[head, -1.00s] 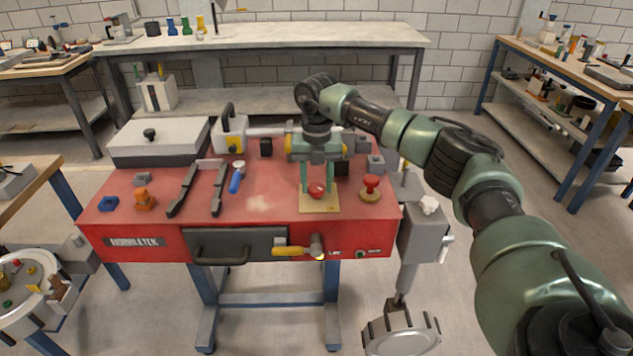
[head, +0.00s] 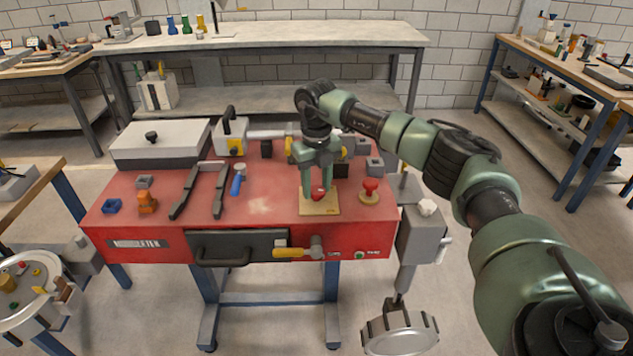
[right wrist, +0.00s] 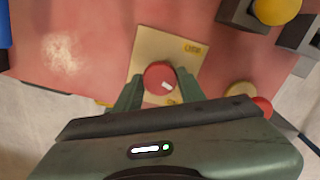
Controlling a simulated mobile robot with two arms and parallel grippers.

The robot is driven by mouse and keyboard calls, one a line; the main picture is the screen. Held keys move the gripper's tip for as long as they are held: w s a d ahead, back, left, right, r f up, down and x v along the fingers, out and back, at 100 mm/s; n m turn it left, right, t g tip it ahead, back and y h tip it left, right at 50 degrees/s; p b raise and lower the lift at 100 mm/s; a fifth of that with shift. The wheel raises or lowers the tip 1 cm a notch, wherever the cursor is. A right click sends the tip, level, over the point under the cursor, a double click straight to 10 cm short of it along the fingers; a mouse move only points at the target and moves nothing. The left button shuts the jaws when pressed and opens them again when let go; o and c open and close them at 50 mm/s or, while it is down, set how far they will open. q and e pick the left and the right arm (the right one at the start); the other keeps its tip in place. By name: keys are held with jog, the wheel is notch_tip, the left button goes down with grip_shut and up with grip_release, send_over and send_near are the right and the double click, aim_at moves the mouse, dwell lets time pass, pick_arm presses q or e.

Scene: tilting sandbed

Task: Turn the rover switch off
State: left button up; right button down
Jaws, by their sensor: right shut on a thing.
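A round red knob (head: 318,195) with a white mark sits on a square tan plate (head: 325,209) near the front of the red bench top. I take this knob to be the rover switch. My right gripper (head: 318,189) points down over it, with its fingers on either side of the knob, shut on it. In the right wrist view the knob (right wrist: 158,75) lies between the two green fingers, its white mark toward the lower right. Small lettering near the plate's (right wrist: 150,42) corners is too small to read. My left gripper is not in view.
A red mushroom button (head: 370,187) on a round tan base stands just right of the plate. Grey blocks (head: 374,166) stand behind it. A blue-handled tool (head: 237,182) and dark rails (head: 221,190) lie to the left. The bench top between is clear.

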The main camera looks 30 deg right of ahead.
aim_at(316, 189)
jog(key=n+p, duration=0.1)
jog(key=n, duration=0.5)
jog(key=shift+r+n, duration=0.1)
jog(key=shift+n, duration=0.2)
jog(key=n, duration=0.6)
jog(key=shift+w, duration=0.1)
dwell(0.3)
jog(key=c, duration=0.9)
grip_release()
jog(key=shift+o, duration=0.2)
notch_tip(316, 189, up, 8)
jog(key=shift+f+b, duration=0.1)
jog(key=shift+b, duration=0.35)
